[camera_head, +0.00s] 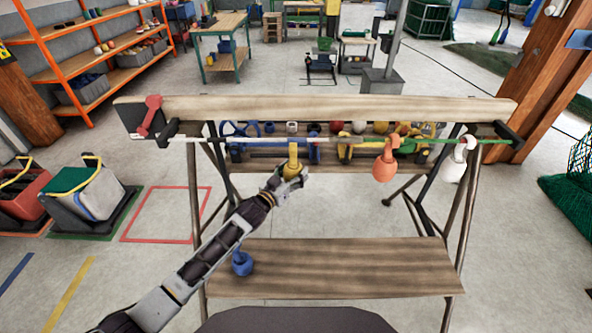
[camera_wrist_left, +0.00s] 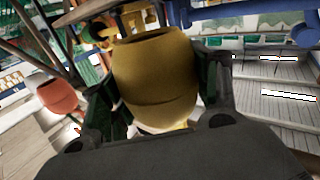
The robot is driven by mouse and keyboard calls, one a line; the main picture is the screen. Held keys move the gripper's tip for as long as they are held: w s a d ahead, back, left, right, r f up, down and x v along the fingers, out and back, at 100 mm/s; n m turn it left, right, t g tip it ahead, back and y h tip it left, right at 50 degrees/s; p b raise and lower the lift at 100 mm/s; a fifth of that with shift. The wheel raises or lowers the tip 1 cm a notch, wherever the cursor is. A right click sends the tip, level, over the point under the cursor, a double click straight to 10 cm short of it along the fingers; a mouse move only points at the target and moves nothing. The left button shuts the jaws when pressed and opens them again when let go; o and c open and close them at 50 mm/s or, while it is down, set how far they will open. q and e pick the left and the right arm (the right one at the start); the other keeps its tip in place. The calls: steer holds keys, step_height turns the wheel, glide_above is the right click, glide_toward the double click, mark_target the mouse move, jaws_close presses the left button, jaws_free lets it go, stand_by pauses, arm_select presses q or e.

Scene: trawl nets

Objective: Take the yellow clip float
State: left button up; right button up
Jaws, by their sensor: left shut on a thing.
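The yellow clip float (camera_head: 294,169) hangs below the horizontal rope (camera_head: 350,139) on the wooden stand, with its clip part reaching up to the rope. My left gripper (camera_head: 288,178) is shut on the float's round body from below. In the left wrist view the yellow float (camera_wrist_left: 156,80) fills the space between the two dark fingers. I cannot tell whether its clip is still around the rope. My right gripper is not in view.
An orange float (camera_head: 385,165) and a white float (camera_head: 453,165) hang farther right on the rope. A blue float (camera_head: 242,264) rests on the lower plank (camera_head: 340,270). A shelf with several small floats lies behind the rope. Bins stand on the floor at left.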

arm_select(q)
steer(key=shift+v, duration=0.75)
steer(key=v, duration=0.4)
steer(key=shift+s+a+f, duration=0.1)
steer(key=shift+s+f, duration=0.15)
glide_toward(288, 180)
steer(key=shift+a+f, duration=0.1)
steer(key=shift+a, duration=0.05)
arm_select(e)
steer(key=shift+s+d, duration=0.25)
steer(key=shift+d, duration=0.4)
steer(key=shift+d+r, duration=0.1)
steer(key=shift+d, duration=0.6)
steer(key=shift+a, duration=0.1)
